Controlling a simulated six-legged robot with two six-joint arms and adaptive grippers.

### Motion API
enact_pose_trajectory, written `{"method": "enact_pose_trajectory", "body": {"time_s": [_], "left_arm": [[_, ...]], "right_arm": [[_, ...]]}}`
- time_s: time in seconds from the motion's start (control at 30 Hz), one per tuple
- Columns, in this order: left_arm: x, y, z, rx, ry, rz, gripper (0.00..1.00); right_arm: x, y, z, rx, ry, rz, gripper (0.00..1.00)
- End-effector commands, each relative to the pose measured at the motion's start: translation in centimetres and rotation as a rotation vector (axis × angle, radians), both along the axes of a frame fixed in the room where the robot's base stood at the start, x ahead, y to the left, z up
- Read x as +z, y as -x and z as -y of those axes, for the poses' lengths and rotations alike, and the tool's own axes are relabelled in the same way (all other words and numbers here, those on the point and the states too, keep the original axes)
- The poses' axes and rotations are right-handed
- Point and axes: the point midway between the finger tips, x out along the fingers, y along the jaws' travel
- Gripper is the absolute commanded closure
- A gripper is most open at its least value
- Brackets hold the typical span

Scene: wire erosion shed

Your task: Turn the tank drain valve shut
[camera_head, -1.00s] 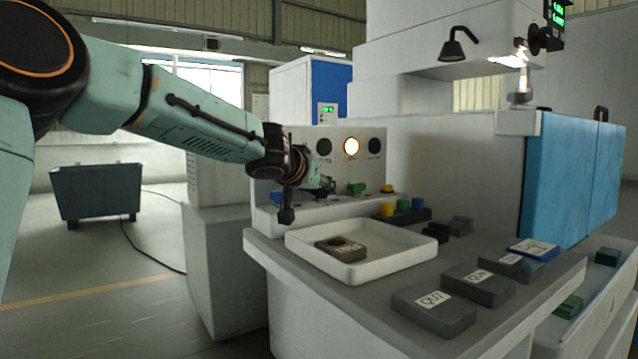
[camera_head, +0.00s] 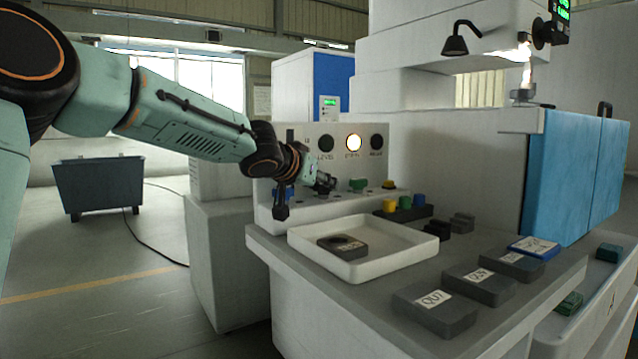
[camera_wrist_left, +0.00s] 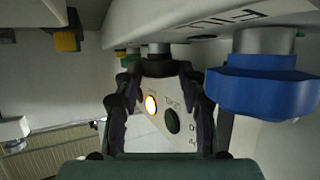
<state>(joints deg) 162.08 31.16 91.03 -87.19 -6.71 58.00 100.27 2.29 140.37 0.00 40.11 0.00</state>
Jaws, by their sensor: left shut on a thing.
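A row of valve knobs sits on the light ledge (camera_head: 335,207) below the lamp panel. My left gripper (camera_head: 322,184) reaches in from the left and is shut on a dark knob between the blue knob (camera_head: 283,191) and the green knob (camera_head: 357,184). The wrist view shows the fingers (camera_wrist_left: 158,75) around that dark knob on its grey stem (camera_wrist_left: 158,48), with the blue knob (camera_wrist_left: 262,88) close beside, apart from them. The blue knob's label appears to read FILL. The held knob's label and exact angle are hidden. My right gripper is not in view.
The panel (camera_head: 300,150) has three round lamps; the middle lamp (camera_head: 353,142) is lit. A white tray (camera_head: 300,245) holding a dark block stands in front on the grey bench (camera_head: 385,320). Labelled dark blocks (camera_head: 433,308) lie to its right. Open floor lies left.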

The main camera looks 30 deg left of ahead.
Motion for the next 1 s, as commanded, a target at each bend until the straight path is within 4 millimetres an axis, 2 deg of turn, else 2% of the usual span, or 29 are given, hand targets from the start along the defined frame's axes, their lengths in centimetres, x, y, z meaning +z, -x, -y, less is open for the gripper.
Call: {"method": "enact_pose_trajectory", "body": {"time_s": [0.03, 0.3, 1.0], "left_arm": [[-0.2, 0.0, 0.1, -0.001, 0.0, -0.005, 0.58], [-0.1, 0.0, 0.0, 0.0, 0.0, -0.002, 0.36], [0.8, 0.2, 0.0, 0.001, -0.001, 0.0, 0.36]], "right_arm": [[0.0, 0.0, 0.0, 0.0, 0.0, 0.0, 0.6], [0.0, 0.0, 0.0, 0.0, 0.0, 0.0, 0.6], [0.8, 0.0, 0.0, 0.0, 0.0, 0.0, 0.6]]}}
